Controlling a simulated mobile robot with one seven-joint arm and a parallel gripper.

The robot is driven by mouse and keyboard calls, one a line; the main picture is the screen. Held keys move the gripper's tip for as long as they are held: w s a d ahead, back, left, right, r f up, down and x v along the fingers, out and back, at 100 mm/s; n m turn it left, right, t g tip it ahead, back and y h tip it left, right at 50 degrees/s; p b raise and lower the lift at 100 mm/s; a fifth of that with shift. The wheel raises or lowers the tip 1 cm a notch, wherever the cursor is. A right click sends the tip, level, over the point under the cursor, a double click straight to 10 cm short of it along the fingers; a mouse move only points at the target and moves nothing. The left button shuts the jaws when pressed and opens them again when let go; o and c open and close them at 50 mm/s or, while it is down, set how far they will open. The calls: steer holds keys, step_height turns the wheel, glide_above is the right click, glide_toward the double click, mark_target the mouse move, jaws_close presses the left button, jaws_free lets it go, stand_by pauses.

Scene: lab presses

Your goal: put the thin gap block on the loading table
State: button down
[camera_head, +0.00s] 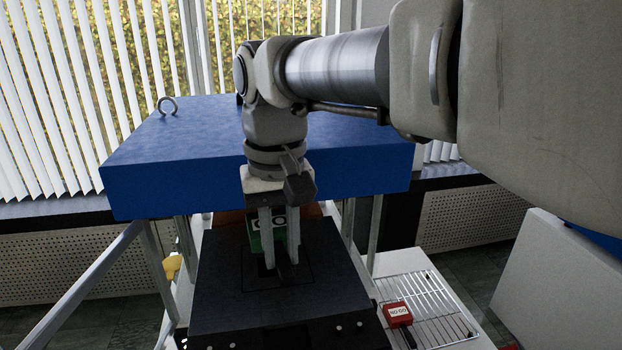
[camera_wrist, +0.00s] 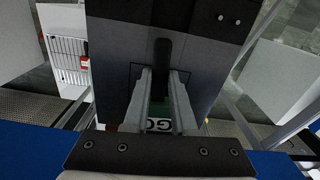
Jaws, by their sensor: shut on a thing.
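My gripper (camera_head: 281,262) points down over the dark square plate (camera_head: 225,285) under the blue press body. It is shut on a green block marked GO (camera_head: 256,240), which seems to be the thin gap block. In the wrist view the fingers (camera_wrist: 160,76) flank a black bar (camera_wrist: 162,60), apparently its handle, with the green GO face (camera_wrist: 160,124) nearer the wrist. Whether the block touches the plate I cannot tell. A white-topped surface (camera_head: 385,266), possibly the loading table, lies right of the plate.
A red NO-GO block (camera_head: 398,314) with a black handle lies on a wire rack (camera_head: 432,299) on the white surface. The blue press body (camera_head: 150,170) overhangs the plate, with metal posts (camera_head: 183,245) close around it. A yellow thing (camera_head: 172,267) is at left.

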mark_target(285, 298)
stand_by(0.3)
steer(key=shift+s+f+b, duration=0.1)
steer(key=shift+f+b, duration=0.2)
steer(key=shift+f, duration=0.05)
steer(key=shift+f+b, duration=1.45)
steer(key=shift+f, duration=0.7)
steer(key=shift+f, duration=0.55)
steer(key=c, duration=0.6)
jaws_free()
steer(key=shift+c, duration=0.2)
